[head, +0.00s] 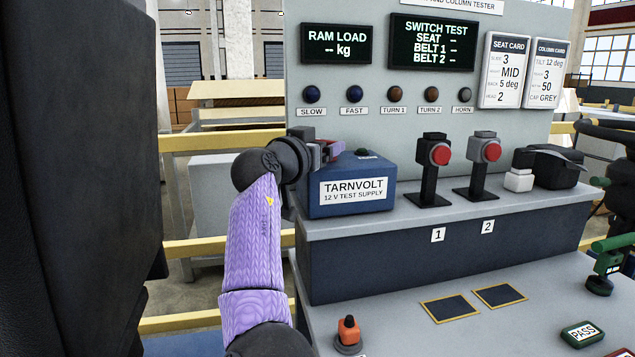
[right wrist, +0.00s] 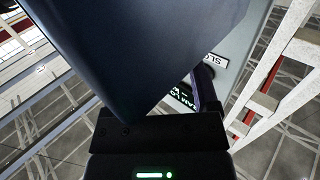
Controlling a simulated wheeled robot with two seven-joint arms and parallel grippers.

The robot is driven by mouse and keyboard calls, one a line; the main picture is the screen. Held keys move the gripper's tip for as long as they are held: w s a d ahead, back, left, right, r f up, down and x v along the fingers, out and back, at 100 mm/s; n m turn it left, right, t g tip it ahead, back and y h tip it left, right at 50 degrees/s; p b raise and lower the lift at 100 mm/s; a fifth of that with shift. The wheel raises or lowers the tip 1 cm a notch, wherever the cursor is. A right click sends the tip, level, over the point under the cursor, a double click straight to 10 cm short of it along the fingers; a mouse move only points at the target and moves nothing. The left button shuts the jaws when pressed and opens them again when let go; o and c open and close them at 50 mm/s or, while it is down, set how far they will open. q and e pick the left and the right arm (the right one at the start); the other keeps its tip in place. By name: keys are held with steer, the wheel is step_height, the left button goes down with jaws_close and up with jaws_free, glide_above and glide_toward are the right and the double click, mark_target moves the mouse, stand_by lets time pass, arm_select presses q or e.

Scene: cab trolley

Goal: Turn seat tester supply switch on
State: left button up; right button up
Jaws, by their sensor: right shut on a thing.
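The dark blue Tarnvolt 12 V test supply box (head: 346,200) stands at the left end of the grey ledge. It also fills the top of the right wrist view (right wrist: 150,50). My right gripper (head: 326,152), on the purple arm, is at the box's upper left side. It is shut on a small reddish part there, which appears to be the supply switch; the fingers and the box mostly hide it. One finger shows beside the box in the right wrist view (right wrist: 206,92). A dark green-black button or lamp (head: 361,152) sits on the box top. My left gripper is out of view.
The tester panel (head: 392,130) rises behind, its ram load display (head: 337,44) and switch test display (head: 433,42) showing dashes. Two red-button stands (head: 433,165) and a black device (head: 550,165) stand right of the box. A large black shape (head: 75,150) blocks the left.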

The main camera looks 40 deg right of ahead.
steer(key=shift+w+d+f+m+g, duration=0.1)
steer(key=shift+f+m+g, duration=0.25)
steer(key=shift+g, duration=0.45)
steer(key=shift+r+m+g, duration=0.25)
steer(key=shift+m+g, duration=0.1)
steer(key=shift+g, duration=0.05)
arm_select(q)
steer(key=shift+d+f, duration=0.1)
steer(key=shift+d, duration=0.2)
arm_select(e)
steer(key=shift+w+r+m+g+h, duration=0.15)
steer(key=shift+m+g, duration=0.2)
steer(key=shift+g, duration=0.2)
steer(key=shift+r+m+g+h, duration=0.15)
steer(key=shift+m+g, duration=0.2)
steer(key=shift+g, duration=0.2)
arm_select(q)
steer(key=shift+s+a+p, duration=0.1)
steer(key=shift+p, duration=0.2)
arm_select(e)
steer(key=shift+m+g, duration=0.3)
steer(key=shift+m, duration=0.1)
steer(key=o, duration=1.1)
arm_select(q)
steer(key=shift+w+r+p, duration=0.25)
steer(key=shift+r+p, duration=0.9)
arm_select(e)
steer(key=a, duration=1)
steer(key=shift+f, duration=0.1)
